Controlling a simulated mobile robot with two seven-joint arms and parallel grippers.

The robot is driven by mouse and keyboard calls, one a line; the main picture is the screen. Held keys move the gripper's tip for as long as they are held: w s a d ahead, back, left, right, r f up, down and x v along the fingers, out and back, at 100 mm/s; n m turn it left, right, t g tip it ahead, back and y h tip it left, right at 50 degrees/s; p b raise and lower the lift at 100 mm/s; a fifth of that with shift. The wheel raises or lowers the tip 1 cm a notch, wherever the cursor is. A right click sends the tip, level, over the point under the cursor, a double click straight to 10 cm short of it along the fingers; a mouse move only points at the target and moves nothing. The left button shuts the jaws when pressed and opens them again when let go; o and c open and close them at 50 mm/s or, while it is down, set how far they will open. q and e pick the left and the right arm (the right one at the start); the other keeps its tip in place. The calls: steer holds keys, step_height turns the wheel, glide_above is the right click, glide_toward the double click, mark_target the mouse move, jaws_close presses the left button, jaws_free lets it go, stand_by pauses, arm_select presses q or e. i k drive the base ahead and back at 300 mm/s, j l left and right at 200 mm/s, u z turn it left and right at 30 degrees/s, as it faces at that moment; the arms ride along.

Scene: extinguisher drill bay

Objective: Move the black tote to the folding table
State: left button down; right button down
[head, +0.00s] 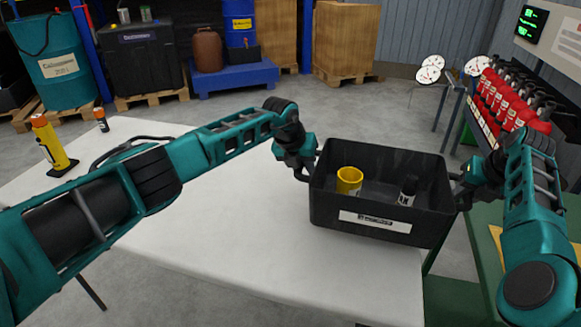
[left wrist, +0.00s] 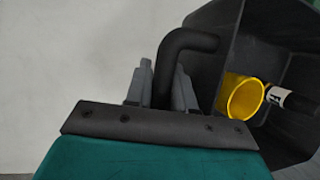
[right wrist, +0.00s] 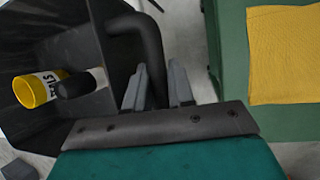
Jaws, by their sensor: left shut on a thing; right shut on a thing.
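The black tote (head: 325,210) is held between my two grippers, with a white label on its front wall. A yellow cup-like item (head: 349,181) and a dark bottle with a white label (head: 407,192) are inside it. My left gripper (left wrist: 160,88) is shut on the tote's left bent handle (left wrist: 190,40). My right gripper (right wrist: 158,88) is shut on the right handle (right wrist: 140,25). In the head view the tote overlaps the right end of the white folding table (head: 240,225). I cannot tell whether its bottom touches the tabletop.
A yellow bottle (head: 48,142) and a small dark bottle with orange (head: 101,120) stand at the table's far left. The table's middle is clear. A green bench (head: 480,250) with a yellow mat (right wrist: 285,55) lies to the right. Red extinguishers (head: 505,100) stand behind it.

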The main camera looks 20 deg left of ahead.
mark_target(271, 202)
steer(key=j, duration=1.25)
steer(key=k+u, duration=0.05)
